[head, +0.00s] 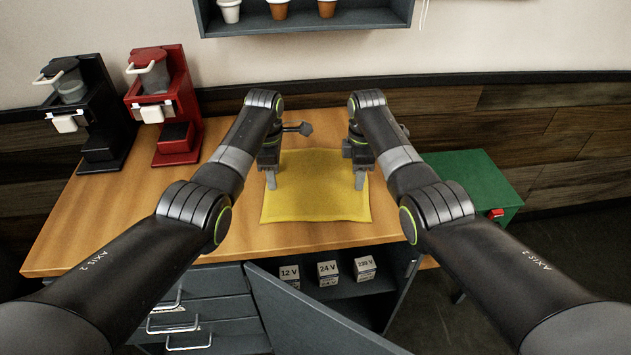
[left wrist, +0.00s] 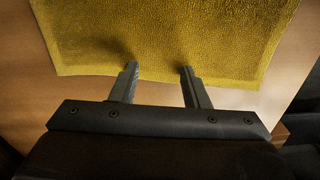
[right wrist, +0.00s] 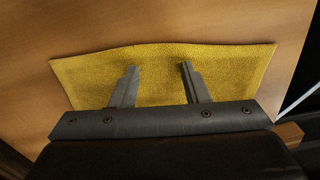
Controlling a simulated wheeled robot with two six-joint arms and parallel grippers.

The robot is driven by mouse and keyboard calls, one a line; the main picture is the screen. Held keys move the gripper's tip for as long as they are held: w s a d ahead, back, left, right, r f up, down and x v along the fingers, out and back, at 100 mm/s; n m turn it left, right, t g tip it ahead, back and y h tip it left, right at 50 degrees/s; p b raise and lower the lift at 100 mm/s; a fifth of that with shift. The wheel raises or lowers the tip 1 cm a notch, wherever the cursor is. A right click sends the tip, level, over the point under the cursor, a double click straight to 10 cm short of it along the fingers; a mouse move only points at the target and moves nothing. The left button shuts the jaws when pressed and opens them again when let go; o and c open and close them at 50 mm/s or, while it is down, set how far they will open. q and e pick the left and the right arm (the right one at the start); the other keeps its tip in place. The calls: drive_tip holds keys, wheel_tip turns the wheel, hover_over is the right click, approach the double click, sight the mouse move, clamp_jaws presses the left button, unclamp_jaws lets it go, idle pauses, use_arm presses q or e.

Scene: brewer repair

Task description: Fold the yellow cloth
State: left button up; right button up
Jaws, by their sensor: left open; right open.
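The yellow cloth (head: 316,200) lies spread flat on the wooden table, with a slightly wavy front edge. My left gripper (head: 271,185) is open and empty, pointing down at the cloth's left side. In the left wrist view its fingertips (left wrist: 160,68) overlap the edge of the cloth (left wrist: 170,35). My right gripper (head: 359,184) is open and empty, pointing down at the cloth's right side. In the right wrist view its fingertips (right wrist: 159,68) are over the cloth (right wrist: 160,85). Whether the fingers touch the cloth I cannot tell.
A black brewer (head: 97,120) and a red brewer (head: 178,115) stand at the table's back left. A green box (head: 468,178) is right of the table (head: 110,215). Below are drawers (head: 215,310), an open cabinet door (head: 310,315) and labelled boxes (head: 327,272). A shelf (head: 300,22) hangs above.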

use_arm(q)
drive_tip(key=shift+f, duration=0.2)
use_arm(e)
drive_tip(key=shift+f, duration=0.25)
use_arm(q)
drive_tip(key=shift+r, duration=0.1)
drive_tip(key=shift+c, duration=1.1)
use_arm(e)
drive_tip(key=shift+r, duration=0.1)
drive_tip(key=shift+c, duration=1.1)
use_arm(q)
clamp_jaws()
use_arm(e)
clamp_jaws()
drive_tip(key=shift+r, duration=0.1)
